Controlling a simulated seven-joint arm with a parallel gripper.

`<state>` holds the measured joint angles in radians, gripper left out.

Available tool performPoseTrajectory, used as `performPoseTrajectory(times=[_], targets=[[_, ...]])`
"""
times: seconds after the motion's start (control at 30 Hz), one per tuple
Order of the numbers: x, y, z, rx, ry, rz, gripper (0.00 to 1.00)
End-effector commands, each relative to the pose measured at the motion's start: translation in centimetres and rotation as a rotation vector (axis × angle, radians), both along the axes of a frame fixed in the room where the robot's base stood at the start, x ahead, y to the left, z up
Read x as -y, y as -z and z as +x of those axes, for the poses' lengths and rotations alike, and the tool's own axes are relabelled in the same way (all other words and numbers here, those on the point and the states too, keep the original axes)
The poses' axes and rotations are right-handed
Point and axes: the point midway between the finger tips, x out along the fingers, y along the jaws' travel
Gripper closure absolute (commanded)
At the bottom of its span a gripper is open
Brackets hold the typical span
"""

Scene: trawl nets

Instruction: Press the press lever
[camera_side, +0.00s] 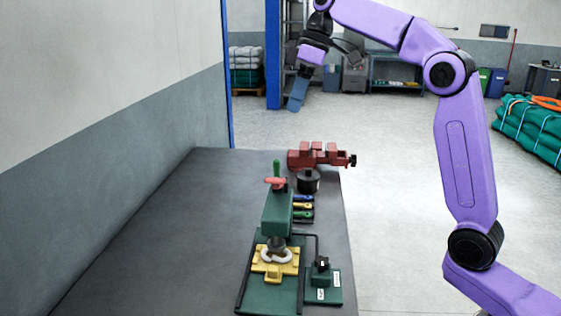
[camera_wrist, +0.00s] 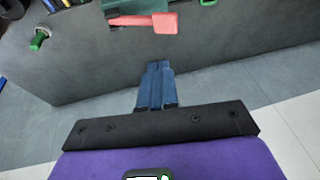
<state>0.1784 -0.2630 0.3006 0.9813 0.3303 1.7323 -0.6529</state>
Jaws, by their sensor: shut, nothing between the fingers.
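The green press (camera_side: 277,213) stands on the table with a yellow plate (camera_side: 272,274) holding a pale ring under its ram. A red lever-like bar (camera_side: 275,181) is at its top, with a green upright handle (camera_side: 277,168) close by; I cannot tell whether they join. The wrist view shows a red bar with a flat end (camera_wrist: 160,22) and a green knob (camera_wrist: 39,40). My gripper (camera_side: 293,107) has blue fingers, shut and empty, pointing down high above the table's far end. Its fingertips (camera_wrist: 158,66) appear apart from the red bar.
A red vise (camera_side: 318,155) and a dark round pot (camera_side: 308,181) stand behind the press. Small coloured tools (camera_side: 303,208) lie to its right, with a green block with a black knob (camera_side: 321,280) at the front right. The table's left side (camera_side: 165,235) is clear, beside a wall.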

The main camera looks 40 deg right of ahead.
Motion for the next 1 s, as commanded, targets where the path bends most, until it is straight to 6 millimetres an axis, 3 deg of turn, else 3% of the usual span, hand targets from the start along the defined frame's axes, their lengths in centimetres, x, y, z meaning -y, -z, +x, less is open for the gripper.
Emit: performPoseTrajectory(times=[0.37,0.87,1.0], targets=[[-0.7,2.0,0.1,-0.002,0.0,-0.001,1.0],[-3.4,9.9,0.8,-0.005,0.0,-0.002,1.0],[-3.9,11.2,0.1,-0.001,0.0,-0.001,1.0]])
